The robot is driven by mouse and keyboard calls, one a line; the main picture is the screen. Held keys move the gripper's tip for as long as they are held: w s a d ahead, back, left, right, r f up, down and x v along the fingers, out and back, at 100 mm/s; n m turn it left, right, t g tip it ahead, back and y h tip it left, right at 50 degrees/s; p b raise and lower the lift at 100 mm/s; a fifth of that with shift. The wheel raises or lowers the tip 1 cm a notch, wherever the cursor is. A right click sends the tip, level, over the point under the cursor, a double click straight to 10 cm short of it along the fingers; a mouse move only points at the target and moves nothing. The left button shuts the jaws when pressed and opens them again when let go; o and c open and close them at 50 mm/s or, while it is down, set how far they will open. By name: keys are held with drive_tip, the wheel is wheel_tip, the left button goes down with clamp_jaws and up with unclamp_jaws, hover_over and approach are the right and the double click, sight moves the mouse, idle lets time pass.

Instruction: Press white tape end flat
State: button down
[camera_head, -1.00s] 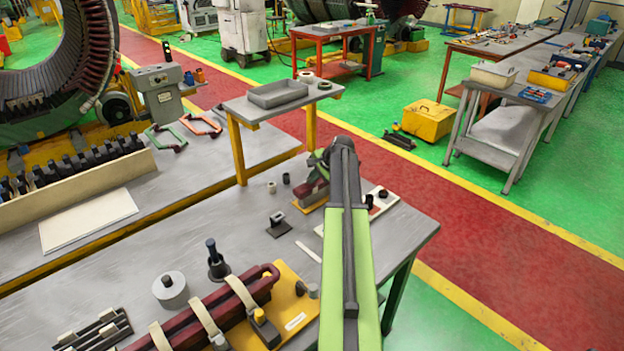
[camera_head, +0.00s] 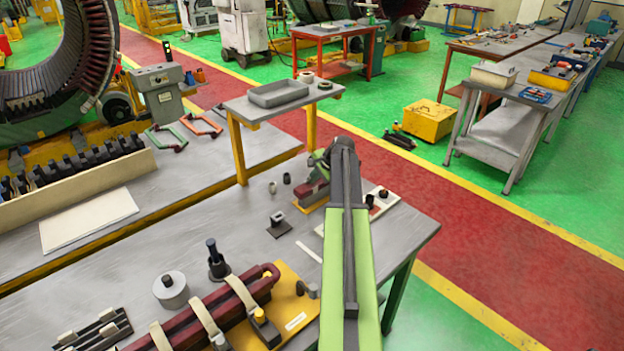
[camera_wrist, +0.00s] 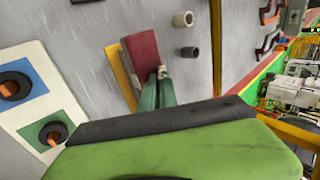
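A dark red bar (camera_wrist: 142,52) sits on a yellow stand (camera_wrist: 120,75) in the wrist view; the bar also shows in the head view (camera_head: 309,190), partly behind my arm. A small white tape end (camera_wrist: 162,72) is at the bar's near lower corner. My gripper's green fingers (camera_wrist: 157,92) lie close together with their tips at the tape end. They look shut, with nothing visible held between them. Whether the tips touch the tape, and whether it lies flat, I cannot tell. In the head view the gripper (camera_head: 319,160) is small and mostly hidden by my arm.
A white board with two dark round pieces (camera_wrist: 45,70) lies left in the wrist view. Two small cylinders (camera_wrist: 183,20) stand beyond the bar. In the head view, a strapped red coil (camera_head: 205,310) lies on the bench's near side, with a grey cylinder (camera_head: 171,292) beside it.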

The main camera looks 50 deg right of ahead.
drive_tip(key=shift+s+f+t+b, duration=0.15)
drive_tip(key=shift+f+t+b, duration=0.15)
drive_tip(key=shift+f+b, duration=0.25)
drive_tip(key=shift+s+r+t+b, duration=0.1)
drive_tip(key=shift+t+b, duration=0.2)
drive_tip(key=shift+b, duration=0.2)
drive_tip(key=shift+r, duration=0.3)
drive_tip(key=c, duration=1.9)
unclamp_jaws()
drive_tip(key=p+v, duration=0.6)
drive_tip(key=v, duration=0.2)
drive_tip(key=p+v, duration=0.6)
drive_tip(key=v, duration=0.3)
drive_tip(key=shift+s+a+p, duration=0.2)
drive_tip(key=shift+s+p, duration=0.15)
drive_tip(key=shift+p, duration=0.05)
